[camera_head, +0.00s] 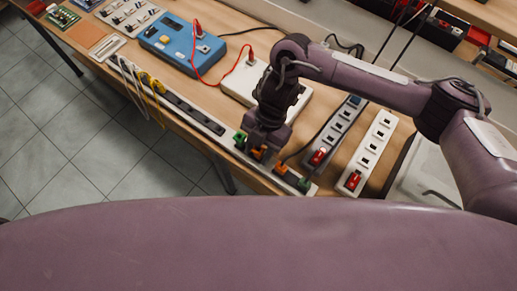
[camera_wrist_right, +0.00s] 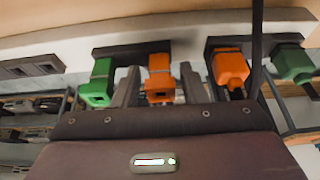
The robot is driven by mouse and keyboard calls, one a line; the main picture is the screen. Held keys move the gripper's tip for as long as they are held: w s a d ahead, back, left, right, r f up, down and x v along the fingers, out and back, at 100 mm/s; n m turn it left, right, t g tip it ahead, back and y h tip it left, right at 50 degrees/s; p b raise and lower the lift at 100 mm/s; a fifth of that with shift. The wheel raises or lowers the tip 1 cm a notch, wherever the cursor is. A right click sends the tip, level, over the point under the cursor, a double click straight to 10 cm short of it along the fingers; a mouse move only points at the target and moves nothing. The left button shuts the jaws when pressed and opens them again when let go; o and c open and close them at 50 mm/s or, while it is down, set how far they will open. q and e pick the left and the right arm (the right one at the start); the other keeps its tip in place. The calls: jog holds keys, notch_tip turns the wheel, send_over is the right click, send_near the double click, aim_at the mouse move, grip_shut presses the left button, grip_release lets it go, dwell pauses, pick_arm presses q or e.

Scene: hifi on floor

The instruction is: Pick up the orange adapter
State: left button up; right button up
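An orange adapter (camera_head: 259,153) is plugged into the long socket strip (camera_head: 212,124) at the bench's front edge. In the right wrist view this orange adapter (camera_wrist_right: 160,78) stands between the two fingers of my right gripper (camera_wrist_right: 159,87). The fingers are open, one on each side, with a narrow gap to the adapter. A second orange adapter (camera_wrist_right: 230,67) sits to the right, outside the fingers; the head view shows it too (camera_head: 281,168). In the head view my right gripper (camera_head: 263,145) points down over the strip and partly hides it. My left gripper is not in view.
Green adapters (camera_wrist_right: 98,82) (camera_wrist_right: 293,63) flank the orange ones closely. A dark cable (camera_wrist_right: 257,45) hangs right of the second orange adapter. A blue device (camera_head: 181,44) stands farther left.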

jog(key=c, duration=0.7)
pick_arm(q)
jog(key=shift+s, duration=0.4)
pick_arm(e)
jog(key=shift+c, duration=0.2)
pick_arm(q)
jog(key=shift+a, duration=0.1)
